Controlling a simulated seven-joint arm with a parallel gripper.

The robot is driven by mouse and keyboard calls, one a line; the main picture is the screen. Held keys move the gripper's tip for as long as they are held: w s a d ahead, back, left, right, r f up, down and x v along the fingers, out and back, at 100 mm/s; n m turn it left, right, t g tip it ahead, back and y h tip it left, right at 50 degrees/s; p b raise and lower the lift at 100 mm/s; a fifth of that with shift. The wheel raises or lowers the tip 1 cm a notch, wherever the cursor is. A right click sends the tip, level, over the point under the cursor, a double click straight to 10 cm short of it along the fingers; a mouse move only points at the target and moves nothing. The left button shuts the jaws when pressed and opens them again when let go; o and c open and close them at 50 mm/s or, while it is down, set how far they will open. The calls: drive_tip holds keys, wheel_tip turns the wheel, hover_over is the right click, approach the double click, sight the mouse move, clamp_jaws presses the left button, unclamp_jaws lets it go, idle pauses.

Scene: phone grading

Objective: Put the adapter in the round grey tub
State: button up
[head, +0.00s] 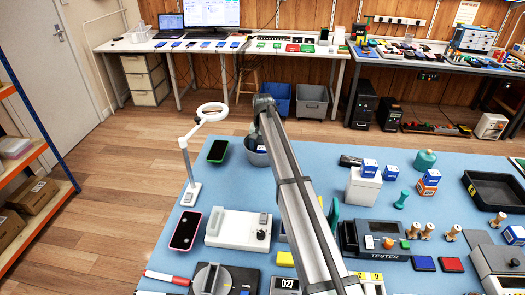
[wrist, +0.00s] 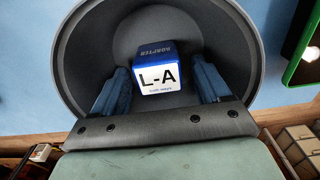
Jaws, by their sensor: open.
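The adapter (wrist: 158,72) is a small blue and white box marked L-A. In the wrist view it sits inside the round grey tub (wrist: 82,45), near the middle of its opening. My gripper (wrist: 161,66) is open, with one blue finger on each side of the adapter. Narrow gaps seem to show between the fingers and the box. In the head view my gripper (head: 262,108) is over the tub (head: 254,158), at the back of the blue table. My arm hides part of the tub there.
A green-edged phone (head: 217,151) lies just left of the tub, and a ring lamp (head: 212,112) stands beyond it. A pink-edged phone (head: 185,230) and a white device (head: 238,230) lie nearer. Blue-and-white boxes (head: 369,168) and a tester (head: 375,240) stand to the right.

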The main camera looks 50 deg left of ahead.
sight(263, 147)
wheel_tip(263, 147, up, 11)
idle(0.4)
idle(0.4)
